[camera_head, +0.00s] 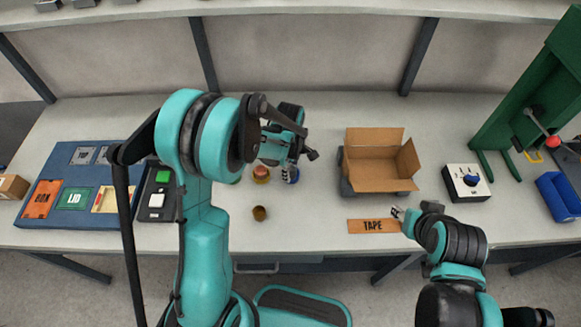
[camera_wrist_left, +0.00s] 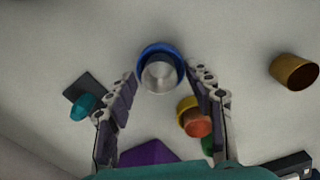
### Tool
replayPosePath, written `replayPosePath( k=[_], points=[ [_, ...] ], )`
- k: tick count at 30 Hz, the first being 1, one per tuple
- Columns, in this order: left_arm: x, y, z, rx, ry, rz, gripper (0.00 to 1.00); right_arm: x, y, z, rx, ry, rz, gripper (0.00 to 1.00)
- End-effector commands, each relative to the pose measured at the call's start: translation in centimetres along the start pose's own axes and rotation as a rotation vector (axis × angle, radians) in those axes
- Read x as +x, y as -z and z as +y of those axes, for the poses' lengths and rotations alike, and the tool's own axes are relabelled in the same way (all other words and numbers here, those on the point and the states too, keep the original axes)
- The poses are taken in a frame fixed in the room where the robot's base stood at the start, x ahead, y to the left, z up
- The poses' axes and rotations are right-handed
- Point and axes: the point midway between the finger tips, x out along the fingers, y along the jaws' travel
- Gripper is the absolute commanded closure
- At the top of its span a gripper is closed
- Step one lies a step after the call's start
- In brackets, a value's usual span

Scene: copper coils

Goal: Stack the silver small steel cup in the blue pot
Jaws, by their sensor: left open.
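The blue pot (camera_wrist_left: 143,60) is ahead of my left gripper in the left wrist view. The silver small steel cup (camera_wrist_left: 161,76) shows inside the pot's blue rim; how deep it sits I cannot tell. My left gripper (camera_wrist_left: 160,72) is open, with one finger on each side of the pot and cup; contact is not clear. In the head view, part of the blue pot (camera_head: 291,177) shows under the left gripper (camera_head: 290,163), which hides most of it. My right gripper (camera_head: 398,212) is by the tape label, too small to read its jaws.
A brass cup (camera_head: 259,213) stands nearer the front edge. An open cardboard box (camera_head: 375,181) is to the right. A blue board (camera_head: 55,215) lies at left.

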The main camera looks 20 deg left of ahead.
Motion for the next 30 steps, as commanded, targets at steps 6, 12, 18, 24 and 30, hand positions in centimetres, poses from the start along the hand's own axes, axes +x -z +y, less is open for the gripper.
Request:
replayPosePath(
  k=[6,12,18,24,30],
  points=[
    [-3.1,0.0,0.0,0.0,0.0,0.0,0.47,-1.1,0.8,0.0,0.0,0.0,0.0,0.6],
    [-7.8,0.0,0.0,0.0,0.0,0.0,0.47,-2.2,1.6,0.0,0.0,0.0,0.0,0.6],
    [-11.2,0.0,0.0,0.0,0.0,0.0,0.47,-2.8,2.0,0.0,0.0,0.0,0.0,0.6],
    [-13.0,0.0,-0.3,0.025,-0.01,0.001,0.47,-3.0,2.1,0.0,0.0,0.0,0.0,0.6],
    [-17.2,0.3,-3.4,0.292,-0.117,0.026,0.47,-3.0,2.1,0.0,0.0,0.0,0.0,0.6]
  ],
)
